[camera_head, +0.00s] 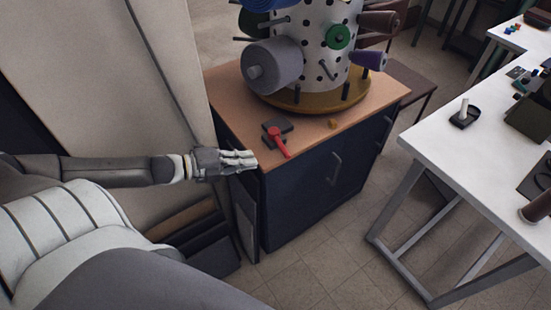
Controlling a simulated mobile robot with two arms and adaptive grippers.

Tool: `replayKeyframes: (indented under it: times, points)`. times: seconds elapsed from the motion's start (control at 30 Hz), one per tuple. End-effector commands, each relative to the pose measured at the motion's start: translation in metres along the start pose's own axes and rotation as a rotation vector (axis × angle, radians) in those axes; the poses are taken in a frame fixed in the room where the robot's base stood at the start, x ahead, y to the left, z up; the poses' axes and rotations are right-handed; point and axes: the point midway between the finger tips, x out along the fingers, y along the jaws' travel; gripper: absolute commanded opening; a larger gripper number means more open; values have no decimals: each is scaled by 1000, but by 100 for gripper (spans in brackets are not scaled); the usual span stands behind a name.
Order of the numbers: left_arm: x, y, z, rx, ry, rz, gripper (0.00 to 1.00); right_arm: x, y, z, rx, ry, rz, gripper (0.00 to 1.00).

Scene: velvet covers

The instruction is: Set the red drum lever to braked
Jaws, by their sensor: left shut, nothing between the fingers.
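The red lever (279,142) sits on a small dark base (283,126) near the front left of the wooden cabinet top. Its red arm points toward the cabinet's front edge. The perforated white drum (322,45) stands behind it on a round yellow-brown base (330,99), with rolls and pegs on its side. My left gripper (254,159) is shut and empty at the cabinet's front left corner, to the left of the lever and apart from it. My right gripper does not show.
The dark blue cabinet (310,185) stands against a pale panel on the left. A small yellow piece (333,123) lies on its top. A white table (470,150) with a black tray (465,118) stands at the right, with a floor gap between.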

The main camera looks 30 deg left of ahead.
Motion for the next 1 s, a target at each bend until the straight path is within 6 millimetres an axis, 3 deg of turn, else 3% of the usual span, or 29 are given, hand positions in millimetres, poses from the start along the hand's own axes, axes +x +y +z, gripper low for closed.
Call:
replayKeyframes:
  times: [0.53,1.0]
  points:
    - [53,-1,1,3,0,-3,0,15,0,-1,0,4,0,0]
    - [89,0,0,0,0,0,0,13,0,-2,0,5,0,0]
